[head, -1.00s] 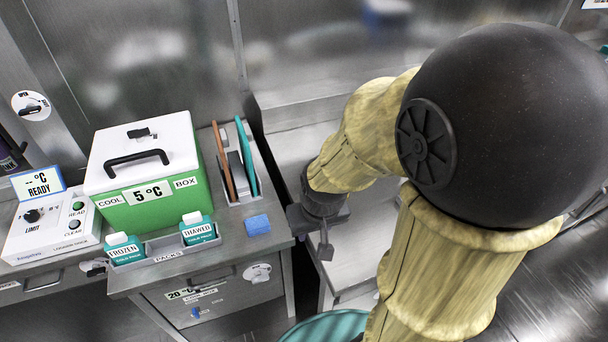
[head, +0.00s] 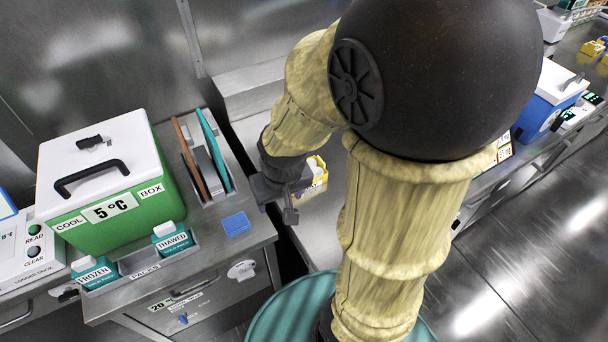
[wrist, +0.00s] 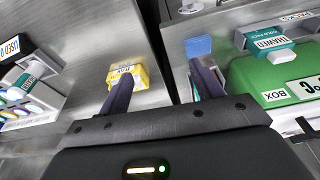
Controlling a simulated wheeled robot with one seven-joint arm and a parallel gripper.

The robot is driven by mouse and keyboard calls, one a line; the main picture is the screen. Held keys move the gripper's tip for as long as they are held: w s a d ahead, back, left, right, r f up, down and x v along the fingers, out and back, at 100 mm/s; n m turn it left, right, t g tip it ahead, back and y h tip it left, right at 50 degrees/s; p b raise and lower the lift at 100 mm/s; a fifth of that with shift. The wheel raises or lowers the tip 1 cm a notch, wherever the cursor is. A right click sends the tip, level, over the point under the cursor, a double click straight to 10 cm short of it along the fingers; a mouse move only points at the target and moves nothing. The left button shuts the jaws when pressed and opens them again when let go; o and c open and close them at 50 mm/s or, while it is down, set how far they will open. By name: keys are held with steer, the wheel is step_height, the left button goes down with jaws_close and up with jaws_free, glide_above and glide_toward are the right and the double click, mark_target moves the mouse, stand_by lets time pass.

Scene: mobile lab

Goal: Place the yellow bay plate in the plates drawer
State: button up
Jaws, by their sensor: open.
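The yellow bay plate (head: 316,180) sits on the steel bench just right of my gripper in the head view, partly hidden by it. In the wrist view the yellow bay plate (wrist: 138,76) shows its white label. My gripper (wrist: 160,76) is open and empty, with its left finger overlapping the plate in the picture; I cannot tell if they touch. My gripper (head: 287,205) also shows in the head view. A drawer front (head: 210,300) with a handle and a 20 °C label is under the left counter; I cannot read it as the plates drawer.
On the left counter stand a green cool box (head: 115,215), a rack with orange and teal panels (head: 214,150), a blue block (head: 237,223) and a cold pack tray (head: 145,268). A gap separates this counter from the bench. A blue box (head: 548,100) stands at right.

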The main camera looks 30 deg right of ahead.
steer(key=o, duration=0.3)
steer(key=shift+w+f+m, duration=0.1)
steer(key=shift+w+m, duration=0.3)
steer(key=shift+w, duration=0.05)
steer(key=o, duration=0.4)
steer(key=w+d+m, duration=0.1)
steer(key=w+m, duration=0.1)
steer(key=w+d+f+m+g+h, duration=0.1)
steer(key=w+m, duration=0.2)
steer(key=w+d+m+b, duration=0.1)
steer(key=w+m, duration=0.1)
steer(key=w, duration=0.1)
steer(key=shift+w+d+f+h, duration=0.2)
steer(key=shift+f+h, duration=0.1)
steer(key=shift+c, duration=0.2)
steer(key=w+d+f+m+g+h+b, duration=0.1)
steer(key=w+d+f+m+h, duration=0.1)
steer(key=w+d+m, duration=0.3)
steer(key=w+m+h, duration=0.1)
steer(key=w+m, duration=0.2)
steer(key=m, duration=0.1)
steer(key=shift+w+d+m, duration=0.3)
steer(key=shift+w, duration=0.05)
steer(key=p+x, duration=0.1)
steer(key=x, duration=1)
steer(key=shift+s+f, duration=0.2)
steer(key=shift+d+f, duration=0.15)
steer(key=shift+f, duration=0.2)
